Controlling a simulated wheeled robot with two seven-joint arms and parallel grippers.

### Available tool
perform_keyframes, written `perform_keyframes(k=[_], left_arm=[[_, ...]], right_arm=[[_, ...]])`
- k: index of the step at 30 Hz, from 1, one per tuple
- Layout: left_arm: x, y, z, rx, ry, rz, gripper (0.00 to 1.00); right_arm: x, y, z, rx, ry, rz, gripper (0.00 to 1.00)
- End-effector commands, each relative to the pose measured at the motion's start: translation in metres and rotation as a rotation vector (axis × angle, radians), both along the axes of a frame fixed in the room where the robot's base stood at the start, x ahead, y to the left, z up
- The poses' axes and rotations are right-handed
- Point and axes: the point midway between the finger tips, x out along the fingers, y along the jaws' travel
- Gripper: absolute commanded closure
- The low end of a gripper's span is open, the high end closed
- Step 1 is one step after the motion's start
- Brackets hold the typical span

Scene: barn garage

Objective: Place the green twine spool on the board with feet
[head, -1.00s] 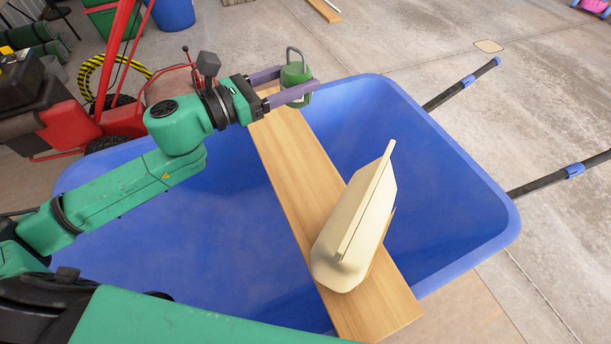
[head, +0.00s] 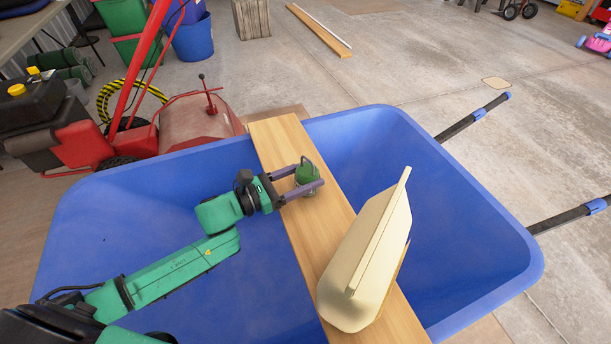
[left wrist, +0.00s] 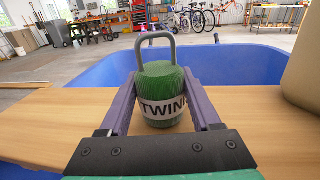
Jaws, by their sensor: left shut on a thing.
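The green twine spool (head: 306,171), with a grey loop handle on top and a white "TWINE" label, is upright between the purple fingers of my left gripper (head: 307,178). In the left wrist view the spool (left wrist: 160,82) sits between both fingers (left wrist: 160,98), which are shut on it. It is over the far half of the long wooden board (head: 312,235), which lies across the blue wheelbarrow. I cannot tell if the spool's base touches the board. No feet show under the board. My right gripper is not in view.
A red machine (head: 190,122) stands beyond the left rim. The board between spool and container is clear.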

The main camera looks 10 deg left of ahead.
Motion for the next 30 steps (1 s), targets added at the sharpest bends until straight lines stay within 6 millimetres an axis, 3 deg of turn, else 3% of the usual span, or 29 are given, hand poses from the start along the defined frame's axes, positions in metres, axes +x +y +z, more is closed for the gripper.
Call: perform_keyframes(k=[7, 8, 9, 10, 21, 30], left_arm=[[0.0, 0.0, -0.001, 0.0, 0.0, 0.0, 0.94], [0.0, 0.0, 0.0, 0.0, 0.001, 0.0, 0.24], [0.0, 0.0, 0.0, 0.0, 0.001, 0.001, 0.09], [0.0, 0.0, 0.0, 0.0, 0.001, 0.001, 0.05], [0.0, 0.0, 0.002, 0.001, 0.001, 0.001, 0.05], [-0.033, 0.038, -0.001, 0.002, 0.006, 0.003, 0.05]], right_arm=[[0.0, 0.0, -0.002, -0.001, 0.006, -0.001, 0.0], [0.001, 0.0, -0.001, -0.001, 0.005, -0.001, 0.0], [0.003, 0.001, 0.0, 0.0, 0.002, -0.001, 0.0], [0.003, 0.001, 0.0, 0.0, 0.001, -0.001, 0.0], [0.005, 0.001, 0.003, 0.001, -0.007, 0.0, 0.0], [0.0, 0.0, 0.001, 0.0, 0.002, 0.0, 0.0]])
